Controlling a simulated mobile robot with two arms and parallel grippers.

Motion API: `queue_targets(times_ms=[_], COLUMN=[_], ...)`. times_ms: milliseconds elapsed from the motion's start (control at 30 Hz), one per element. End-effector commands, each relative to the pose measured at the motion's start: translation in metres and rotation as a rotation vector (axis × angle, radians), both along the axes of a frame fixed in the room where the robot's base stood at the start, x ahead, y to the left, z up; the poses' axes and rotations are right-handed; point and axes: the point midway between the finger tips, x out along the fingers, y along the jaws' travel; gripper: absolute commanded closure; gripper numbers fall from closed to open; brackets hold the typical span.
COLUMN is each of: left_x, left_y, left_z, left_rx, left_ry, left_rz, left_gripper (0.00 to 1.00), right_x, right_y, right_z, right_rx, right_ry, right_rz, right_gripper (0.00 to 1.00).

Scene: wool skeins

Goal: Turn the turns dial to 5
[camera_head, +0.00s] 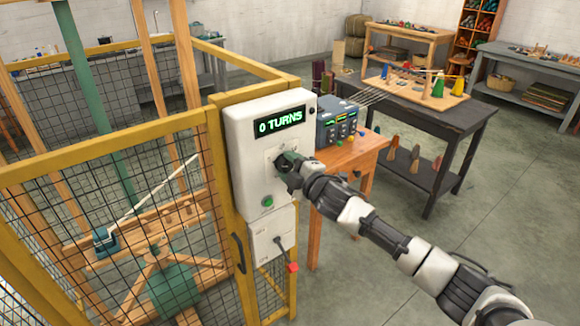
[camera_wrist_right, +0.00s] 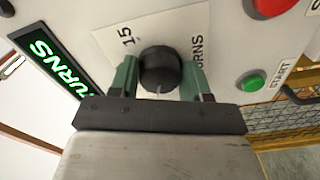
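The turns dial is a round black knob (camera_wrist_right: 159,70) on a pale plate of the white control box (camera_head: 239,150). In the right wrist view its plate shows "15" and part of the word "TURNS". The box's display (camera_head: 280,122) reads "0 TURNS" in green. My right gripper (camera_head: 287,166) is at the dial. In the right wrist view its two green fingers (camera_wrist_right: 160,76) stand on either side of the knob, against its sides with no clear gap. The gripper hides most of the dial in the head view. My left gripper is not in view.
A green start button (camera_head: 267,202) sits below the dial, and a red button (camera_wrist_right: 272,5) shows at the wrist view's top. A yellow-framed mesh cage (camera_head: 110,150) is left of the box. A wooden stand with a grey device (camera_head: 340,124) is behind.

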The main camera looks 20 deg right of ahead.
Motion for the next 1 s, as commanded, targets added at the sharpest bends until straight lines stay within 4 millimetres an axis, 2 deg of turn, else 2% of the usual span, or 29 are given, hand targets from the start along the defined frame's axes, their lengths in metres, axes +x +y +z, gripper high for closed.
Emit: queue_targets(times_ms=[33,133,167,433,567,1000], left_x=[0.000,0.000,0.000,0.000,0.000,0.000], left_y=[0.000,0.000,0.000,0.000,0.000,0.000], left_z=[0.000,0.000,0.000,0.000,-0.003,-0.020], left_rx=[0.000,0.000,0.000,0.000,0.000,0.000], left_ry=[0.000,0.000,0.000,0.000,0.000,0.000], left_rz=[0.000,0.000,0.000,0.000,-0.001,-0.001], left_gripper=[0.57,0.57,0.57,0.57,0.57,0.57], right_x=[0.000,0.000,0.000,0.000,-0.007,-0.075], right_y=[0.000,0.000,0.000,0.000,-0.004,-0.027], right_z=[0.002,0.001,0.001,0.000,-0.001,-0.003], right_rx=[-0.001,0.000,0.000,0.000,0.000,-0.001], right_ry=[-0.003,-0.002,-0.002,-0.001,0.000,0.001], right_rz=[-0.001,-0.001,-0.001,0.000,-0.001,0.000], right_gripper=[0.46,0.31,0.29,0.29,0.29,0.29])
